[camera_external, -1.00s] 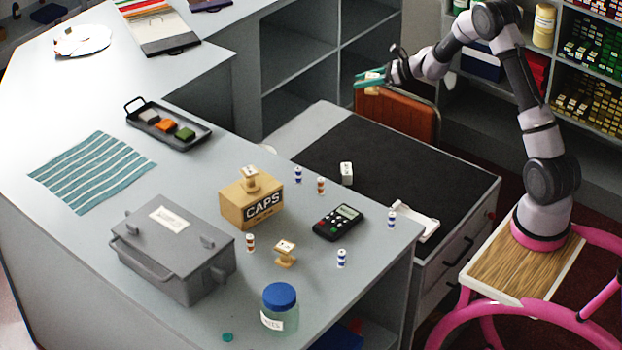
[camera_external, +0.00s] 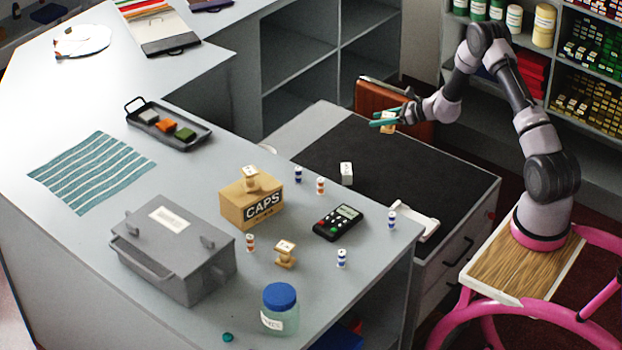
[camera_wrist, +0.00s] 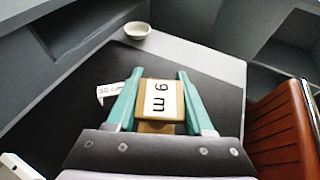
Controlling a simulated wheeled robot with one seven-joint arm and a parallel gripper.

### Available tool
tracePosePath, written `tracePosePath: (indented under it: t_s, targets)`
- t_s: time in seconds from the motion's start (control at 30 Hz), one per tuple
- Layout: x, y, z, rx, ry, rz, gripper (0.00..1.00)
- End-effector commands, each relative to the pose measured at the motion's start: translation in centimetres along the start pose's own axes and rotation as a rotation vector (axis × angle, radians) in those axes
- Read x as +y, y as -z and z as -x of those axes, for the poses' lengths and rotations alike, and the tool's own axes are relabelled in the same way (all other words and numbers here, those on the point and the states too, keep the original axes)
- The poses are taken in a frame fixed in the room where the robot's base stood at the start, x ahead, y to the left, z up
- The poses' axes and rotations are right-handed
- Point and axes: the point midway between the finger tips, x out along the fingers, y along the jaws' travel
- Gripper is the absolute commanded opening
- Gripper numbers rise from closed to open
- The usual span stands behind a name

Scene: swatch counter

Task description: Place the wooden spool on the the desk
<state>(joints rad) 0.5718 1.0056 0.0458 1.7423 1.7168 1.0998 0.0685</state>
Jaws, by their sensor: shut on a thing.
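My gripper (camera_external: 380,119) has teal fingers and is shut on a wooden spool (camera_external: 388,127). In the wrist view the spool (camera_wrist: 153,126) sits between the two fingers, with a white label marked "m" and a digit facing the camera. The desk (camera_external: 410,178) has a dark top with a pale grey far-left end. It also shows in the wrist view (camera_wrist: 215,105), below the spool. The spool is held above the desk's back part, near the chair. The gap between spool and desk top is hard to judge.
A white labelled block (camera_external: 346,173) and a white bracket-like piece (camera_external: 418,222) are on the desk. A white bowl (camera_wrist: 137,30) stands on its pale end. A brown chair (camera_external: 372,98) is beside it. Similar spools (camera_external: 285,254) are on the counter. Mid-desk has free room.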

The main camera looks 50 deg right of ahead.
Motion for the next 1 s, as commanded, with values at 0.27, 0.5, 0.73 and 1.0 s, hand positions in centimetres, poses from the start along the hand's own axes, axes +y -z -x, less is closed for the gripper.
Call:
tracePosePath:
  t_s: [0.27, 0.5, 0.73, 1.0]
  targets:
    - [0.0, 4.6, -2.0, -0.001, -0.001, -0.001, 0.0]
    - [0.0, 8.7, -3.6, -0.001, 0.0, 0.0, 0.0]
    - [0.0, 10.3, -4.3, -0.001, -0.001, 0.001, 0.0]
    - [0.0, 13.0, -5.5, -0.002, 0.0, 0.001, 0.0]
